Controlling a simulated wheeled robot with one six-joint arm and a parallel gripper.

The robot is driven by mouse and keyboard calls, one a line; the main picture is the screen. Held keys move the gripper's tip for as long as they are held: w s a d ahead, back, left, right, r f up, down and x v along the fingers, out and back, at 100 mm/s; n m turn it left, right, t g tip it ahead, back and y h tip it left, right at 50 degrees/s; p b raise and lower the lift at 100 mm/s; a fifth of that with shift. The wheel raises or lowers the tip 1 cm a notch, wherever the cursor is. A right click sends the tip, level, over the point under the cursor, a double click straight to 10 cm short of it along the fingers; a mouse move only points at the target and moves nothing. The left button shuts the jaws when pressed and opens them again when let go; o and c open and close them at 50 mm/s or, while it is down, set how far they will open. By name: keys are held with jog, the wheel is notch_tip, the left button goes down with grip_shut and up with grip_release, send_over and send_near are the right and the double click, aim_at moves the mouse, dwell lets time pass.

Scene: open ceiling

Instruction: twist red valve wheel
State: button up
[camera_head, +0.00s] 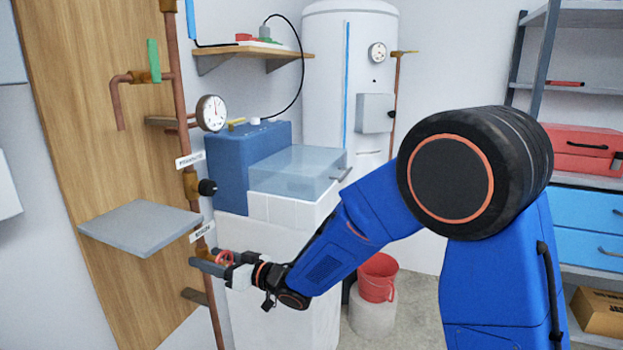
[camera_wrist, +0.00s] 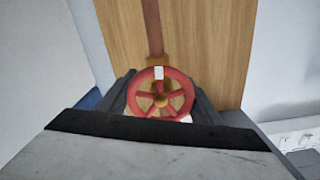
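The red valve wheel (camera_wrist: 146,77) is a spoked ring with a brass-coloured hub, centred in the wrist view in front of a copper pipe. In the head view the wheel (camera_head: 226,257) is small and partly covered by my gripper (camera_head: 214,263), low on the pipe below a label. In the wrist view the dark fingers of my gripper (camera_wrist: 161,98) stand apart, one on each side of the wheel, close to its rim. Whether they press on the rim cannot be told. A small white mark (camera_wrist: 159,73) shows at the top of the wheel.
A grey shelf (camera_head: 140,228) juts out just above and left of my gripper. A black-knobbed valve (camera_head: 206,187) and a gauge (camera_head: 211,113) sit higher on the pipe. A blue box (camera_head: 232,165) stands behind, and a red bucket (camera_head: 377,279) sits to the right.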

jog(key=shift+m, duration=1.7)
jog(key=shift+c, duration=0.4)
jog(key=shift+w+f+m, duration=0.1)
jog(key=shift+m, duration=1.6)
jog(key=shift+o, duration=0.3)
jog(key=m, duration=0.3)
jog(key=shift+d, duration=0.1)
jog(key=shift+m, duration=0.3)
jog(key=shift+m, duration=1.7)
